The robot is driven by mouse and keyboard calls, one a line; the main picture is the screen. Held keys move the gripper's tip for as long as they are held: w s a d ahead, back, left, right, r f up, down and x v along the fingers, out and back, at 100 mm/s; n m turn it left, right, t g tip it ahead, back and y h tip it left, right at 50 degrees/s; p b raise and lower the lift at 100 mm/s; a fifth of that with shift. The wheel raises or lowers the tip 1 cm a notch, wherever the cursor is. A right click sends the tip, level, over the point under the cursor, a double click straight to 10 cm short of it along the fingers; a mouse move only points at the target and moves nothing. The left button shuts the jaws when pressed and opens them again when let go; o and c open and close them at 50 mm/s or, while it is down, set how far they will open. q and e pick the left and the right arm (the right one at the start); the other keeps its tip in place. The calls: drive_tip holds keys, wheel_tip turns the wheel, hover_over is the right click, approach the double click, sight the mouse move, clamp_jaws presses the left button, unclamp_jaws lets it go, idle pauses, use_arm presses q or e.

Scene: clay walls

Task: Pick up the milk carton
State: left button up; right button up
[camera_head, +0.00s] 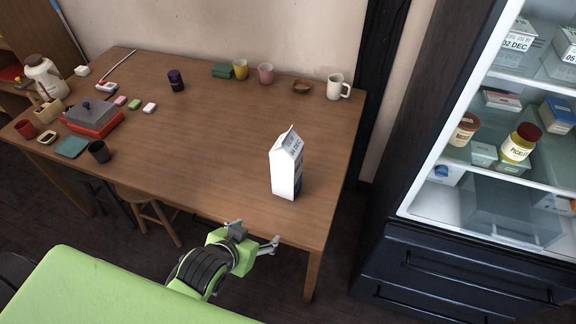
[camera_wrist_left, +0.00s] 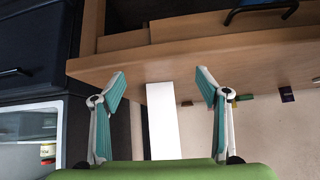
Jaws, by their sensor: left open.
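A white milk carton (camera_head: 286,166) with a gabled top and dark print stands upright on the wooden table (camera_head: 205,140), near its front right corner. My left gripper (camera_head: 256,237) is open and empty at the table's front edge, in front of the carton and a little left of it in the head view, apart from it. In the left wrist view, which looks upside down, the carton (camera_wrist_left: 163,120) shows as a plain white block between the two spread fingers (camera_wrist_left: 160,86), farther off than they are. My right gripper is not in view.
A red box (camera_head: 92,118) and several small items crowd the left end. An open fridge (camera_head: 480,190) stands on the right. The table around the carton is clear.

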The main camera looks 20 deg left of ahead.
use_arm(q)
wheel_tip(320, 180, up, 6)
drive_tip(key=w+f+t, duration=0.1)
drive_tip(key=w, duration=0.1)
drive_tip(key=t+h, duration=0.1)
drive_tip(key=t, duration=0.3)
approach(281, 173)
drive_tip(key=x, duration=0.8)
drive_tip(key=shift+r+p, duration=0.1)
drive_tip(key=shift+p, duration=0.2)
drive_tip(key=x, duration=0.6)
drive_tip(key=shift+s+d+p, duration=0.1)
drive_tip(key=shift+p, duration=0.25)
drive_tip(key=c, duration=1.7)
drive_tip(key=shift+r, duration=0.15)
clamp_jaws()
drive_tip(key=shift+r, duration=0.1)
